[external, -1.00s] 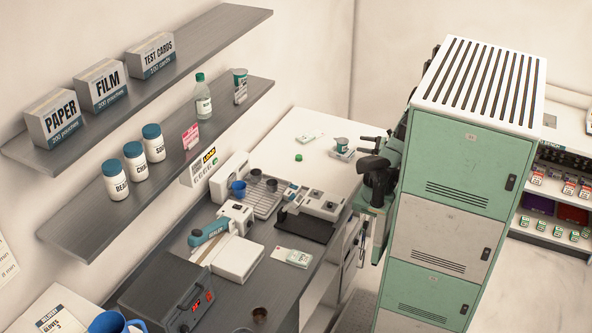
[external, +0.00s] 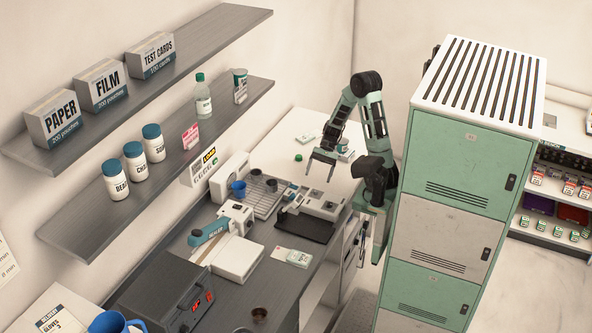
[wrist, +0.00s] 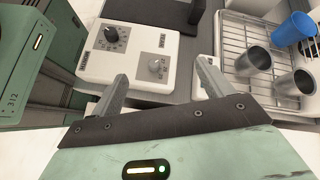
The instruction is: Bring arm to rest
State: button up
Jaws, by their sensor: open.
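My gripper (external: 322,168) hangs from my raised, bent arm above the far part of the counter in the external view. Its two fingers are apart, with nothing between them. In the wrist view my gripper (wrist: 160,85) is also open and empty. A white device with dials (wrist: 130,52) lies beyond the fingertips there; it also shows on the counter in the external view (external: 322,202).
A wire rack (wrist: 250,60) holds metal cups and a blue cup (wrist: 292,28). Tall green and white lockers (external: 455,160) stand right of my arm. Wall shelves (external: 160,165) hang at left. White counter (external: 300,130) is mostly clear at the back.

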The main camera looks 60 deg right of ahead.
jog(key=s+a+n+g+h, duration=0.1)
jog(key=a+n+h, duration=0.1)
jog(key=a+n, duration=0.1)
jog(key=s+a+n+g+h, duration=0.1)
jog(key=s+a+n+h, duration=0.1)
jog(key=a+n, duration=0.1)
jog(key=s+a+n+g+h, duration=0.1)
jog(key=a+n+h, duration=0.1)
jog(key=a+n, duration=0.1)
jog(key=shift+s+a+r, duration=0.1)
jog(key=shift+s+a, duration=0.25)
jog(key=shift+a, duration=0.2)
jog(key=s+a+r+n+t+h, duration=0.2)
jog(key=s+a+n, duration=0.4)
jog(key=a+n, duration=0.3)
jog(key=shift+s+n+t+h, duration=0.3)
jog(key=shift+n+t+h, duration=0.65)
jog(key=shift+n, duration=0.45)
